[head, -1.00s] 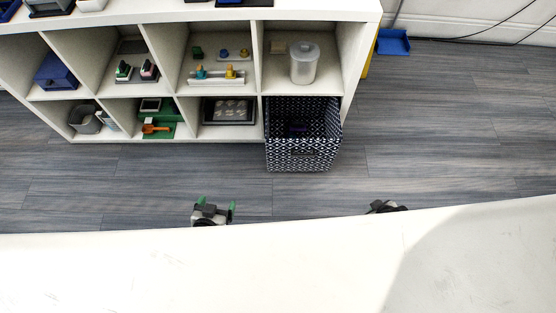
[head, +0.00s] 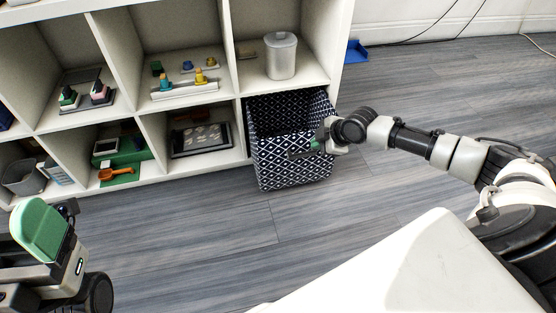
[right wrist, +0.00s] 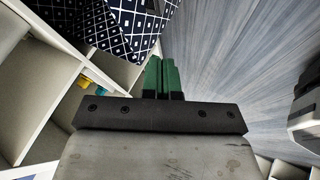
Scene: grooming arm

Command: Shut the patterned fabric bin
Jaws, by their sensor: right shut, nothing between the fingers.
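The patterned fabric bin (head: 288,175), dark navy with white diamonds, stands out from the lower right compartment of the white shelf, its open top showing. A dark handle or slot is on its front. My right gripper (head: 316,146) is at the right part of the bin's front, shut and empty. In the right wrist view its green fingers (right wrist: 162,78) are together, and the bin (right wrist: 105,28) lies just beyond them. I cannot tell whether they touch it. My left gripper (head: 42,235), with a green pad, is at the lower left, away from the bin; its opening is unclear.
The white shelf (head: 240,85) holds toys, a grey canister (head: 281,55) above the bin, and a dark framed tray (head: 200,138) to its left. A blue tray (head: 356,51) lies on the floor at right. Floor before the bin is clear. A white surface (head: 430,265) fills the bottom right.

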